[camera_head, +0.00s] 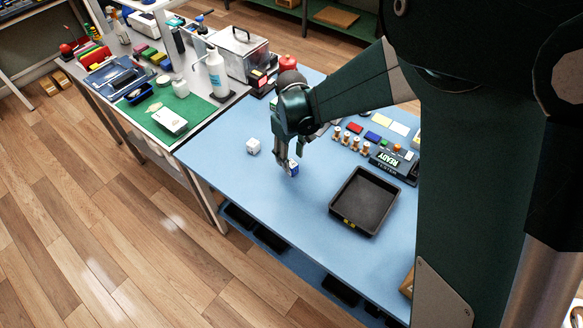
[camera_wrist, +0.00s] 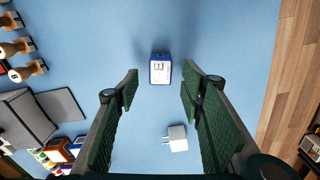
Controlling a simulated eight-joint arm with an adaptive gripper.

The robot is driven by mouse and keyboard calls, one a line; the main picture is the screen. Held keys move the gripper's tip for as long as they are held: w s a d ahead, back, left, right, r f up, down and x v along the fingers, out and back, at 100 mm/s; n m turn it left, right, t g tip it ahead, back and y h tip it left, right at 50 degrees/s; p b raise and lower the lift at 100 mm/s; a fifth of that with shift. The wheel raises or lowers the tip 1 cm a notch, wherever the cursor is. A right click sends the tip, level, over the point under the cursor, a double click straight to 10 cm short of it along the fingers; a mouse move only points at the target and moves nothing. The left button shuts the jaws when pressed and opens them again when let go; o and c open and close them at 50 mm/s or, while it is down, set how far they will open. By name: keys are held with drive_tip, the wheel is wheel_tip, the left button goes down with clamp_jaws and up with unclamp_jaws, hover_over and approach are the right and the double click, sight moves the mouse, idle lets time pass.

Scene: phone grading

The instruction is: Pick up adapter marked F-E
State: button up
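A small adapter (camera_wrist: 160,68) with blue sides and a white, marked top face lies on the blue table mat. Its dark lettering is too small to read surely. In the head view this blue adapter (camera_head: 293,169) is right at my fingertips. My gripper (camera_wrist: 160,80) is open and points down, one green-padded finger on each side of the adapter, with visible gaps between. A second, white adapter (camera_wrist: 177,138) with prongs lies apart, nearer the finger bases in the wrist view. It also shows in the head view (camera_head: 253,146), left of my gripper.
An empty black tray (camera_head: 343,215) lies right of my gripper. Several wooden stamps (camera_head: 350,140) and a READY display (camera_head: 385,160) stand behind it. A cluttered side table with a green mat (camera_head: 160,110) is at left. The mat around the adapters is clear.

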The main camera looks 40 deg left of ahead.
sight(292, 163)
drive_tip(key=shift+f, duration=0.15)
drive_tip(key=shift+d+f+b, duration=0.15)
drive_tip(key=shift+f+b, duration=0.25)
drive_tip(key=shift+f, duration=2.05)
drive_tip(key=shift+c, duration=0.7)
drive_tip(key=c, duration=0.8)
